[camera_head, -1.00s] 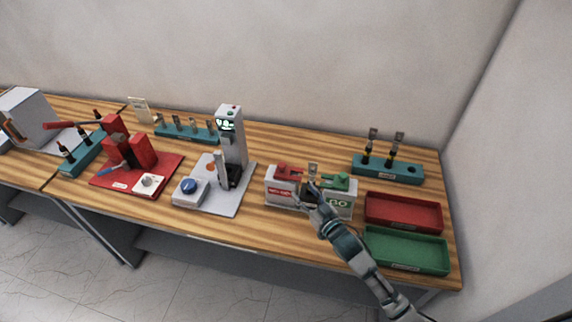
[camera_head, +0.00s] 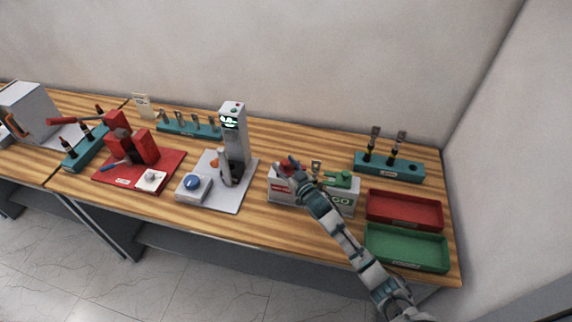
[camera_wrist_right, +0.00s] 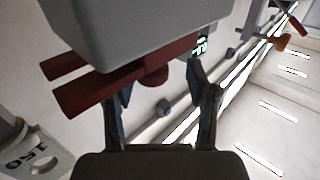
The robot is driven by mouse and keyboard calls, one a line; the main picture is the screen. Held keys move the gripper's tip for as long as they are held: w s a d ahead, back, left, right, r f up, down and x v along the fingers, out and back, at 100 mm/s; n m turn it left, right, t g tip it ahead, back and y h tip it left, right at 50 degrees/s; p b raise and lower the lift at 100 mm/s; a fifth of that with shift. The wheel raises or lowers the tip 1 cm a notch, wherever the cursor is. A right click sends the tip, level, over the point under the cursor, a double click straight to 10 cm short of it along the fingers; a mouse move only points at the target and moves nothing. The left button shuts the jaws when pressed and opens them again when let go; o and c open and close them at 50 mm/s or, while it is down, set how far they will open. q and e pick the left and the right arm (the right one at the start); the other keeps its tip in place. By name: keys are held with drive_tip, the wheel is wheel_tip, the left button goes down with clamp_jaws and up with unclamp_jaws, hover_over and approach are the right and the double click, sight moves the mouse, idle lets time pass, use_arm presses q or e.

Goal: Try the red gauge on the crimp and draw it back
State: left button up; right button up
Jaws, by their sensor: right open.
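The red gauge (camera_head: 283,170) lies on the left of the white gauge stand (camera_head: 286,191), partly covered by my right gripper. My right gripper (camera_head: 294,163) is at the red gauge with its fingers apart. In the right wrist view the red gauge (camera_wrist_right: 120,85) shows a forked end and a round knob; the open fingers (camera_wrist_right: 158,82) are on either side of the knob, and I cannot tell whether they touch it. A metal crimp piece (camera_head: 316,167) stands upright between the red gauge and the green gauge (camera_head: 343,177). My left gripper is not in view.
The red tray (camera_head: 403,224) and green tray (camera_head: 405,262) lie empty at the right. A teal rack (camera_head: 388,173) with two upright parts stands behind them. The grey tester (camera_head: 234,140) and the red press (camera_head: 140,150) stand left of the gauge stand.

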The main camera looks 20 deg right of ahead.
drive_tip(key=c, duration=0.7)
drive_tip(key=shift+d, duration=0.15)
clamp_jaws()
drive_tip(key=shift+s+d+f, duration=0.1)
drive_tip(key=shift+d, duration=0.4)
drive_tip(key=shift+s+d+p, duration=0.45)
drive_tip(key=shift+d+p, duration=0.15)
drive_tip(key=shift+s+d, duration=0.1)
drive_tip(key=shift+a+f, duration=0.1)
drive_tip(key=shift+a, duration=0.1)
drive_tip(key=o, duration=0.7)
unclamp_jaws()
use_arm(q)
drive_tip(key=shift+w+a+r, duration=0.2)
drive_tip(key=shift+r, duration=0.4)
